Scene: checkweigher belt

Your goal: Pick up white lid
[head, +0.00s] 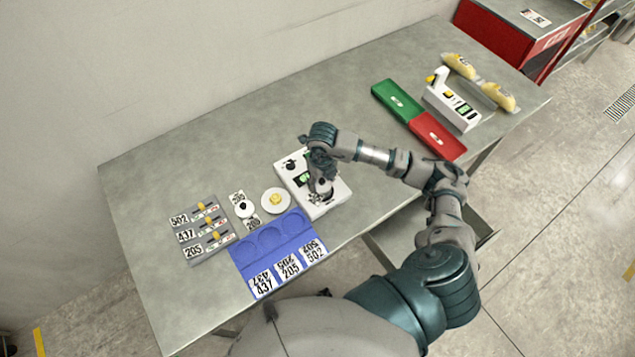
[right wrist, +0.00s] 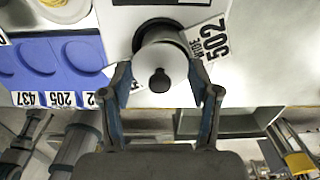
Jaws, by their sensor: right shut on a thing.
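My right gripper (head: 320,186) is over the white weighing box (head: 335,194) near the table's front edge. In the right wrist view, my right gripper (right wrist: 163,92) has its two fingers on either side of a pale round lid with a black knob (right wrist: 160,62), and is shut on it. A dark round ring shows behind the lid, and a card marked 502 WIDE (right wrist: 208,40) lies partly under it. I cannot tell whether the lid is raised. Another white lid with a dark knob (head: 246,208) sits on a card to the left. My left gripper is not in view.
A blue tray (head: 240,262) with round recesses lies at the front edge, beside a white dish with a yellow middle (head: 276,200). A grey labelled rack (head: 205,254) stands at left. Green (head: 396,100) and red (head: 438,136) panels and a white device (head: 450,105) are at right.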

